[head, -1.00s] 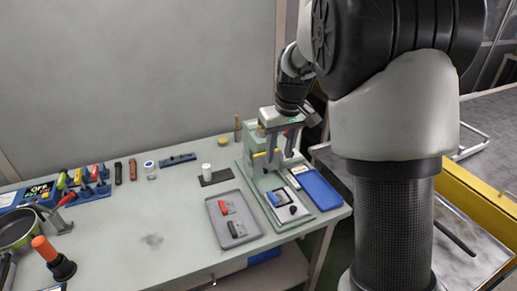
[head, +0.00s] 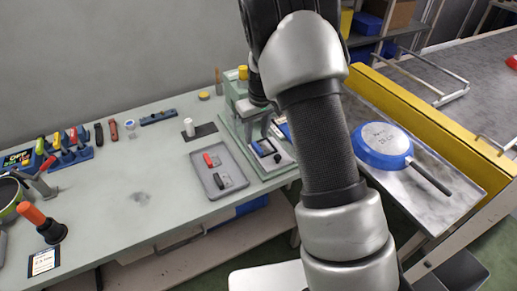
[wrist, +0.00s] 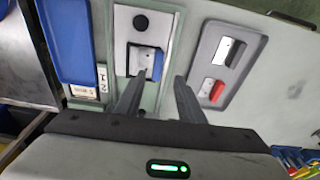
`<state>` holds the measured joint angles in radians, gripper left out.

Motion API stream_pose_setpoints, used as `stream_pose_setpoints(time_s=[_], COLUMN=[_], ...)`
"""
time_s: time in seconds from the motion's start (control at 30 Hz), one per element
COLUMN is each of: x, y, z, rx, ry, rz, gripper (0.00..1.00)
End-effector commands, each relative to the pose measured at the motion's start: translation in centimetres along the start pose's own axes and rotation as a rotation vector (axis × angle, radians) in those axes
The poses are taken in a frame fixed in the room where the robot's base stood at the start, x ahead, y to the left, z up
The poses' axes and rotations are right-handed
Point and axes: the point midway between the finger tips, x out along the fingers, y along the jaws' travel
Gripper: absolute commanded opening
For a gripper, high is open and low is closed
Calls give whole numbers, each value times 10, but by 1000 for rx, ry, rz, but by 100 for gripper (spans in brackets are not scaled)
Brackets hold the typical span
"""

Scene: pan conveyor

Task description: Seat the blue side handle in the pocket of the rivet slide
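The rivet slide (wrist: 120,32) is a light plate with a dark round knob, and it shows in the wrist view above my gripper. The blue side handle (wrist: 157,65), with its grey metal bracket (wrist: 141,60), lies at the pocket end of the slide. I cannot tell whether it sits fully down in the pocket. In the head view the slide (head: 270,153) is partly in shadow beside my arm. My gripper (wrist: 159,80) is open, its two fingers apart near the handle, with nothing visibly held. In the head view my arm hides most of it.
A grey tray (head: 202,178) holds a red handle (head: 208,159) and a black handle (wrist: 235,53). A blue tray (wrist: 68,40) lies on the slide's other side. The green press frame (head: 230,105) stands around the slide. A blue pan (head: 382,146) lies right of the bench.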

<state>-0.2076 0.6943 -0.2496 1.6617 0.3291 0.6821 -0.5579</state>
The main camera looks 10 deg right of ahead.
Motion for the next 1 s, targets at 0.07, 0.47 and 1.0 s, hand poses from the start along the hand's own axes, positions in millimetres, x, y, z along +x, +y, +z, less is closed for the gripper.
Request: stream_pose_setpoints(time_s=[0.07,0.47,1.0], x=[8,50,50], y=[1,6,6], z=[2,4,4], rx=[0,-1,0], ry=[-3,-1,0], rz=[0,0,0], gripper=[36,36,0])
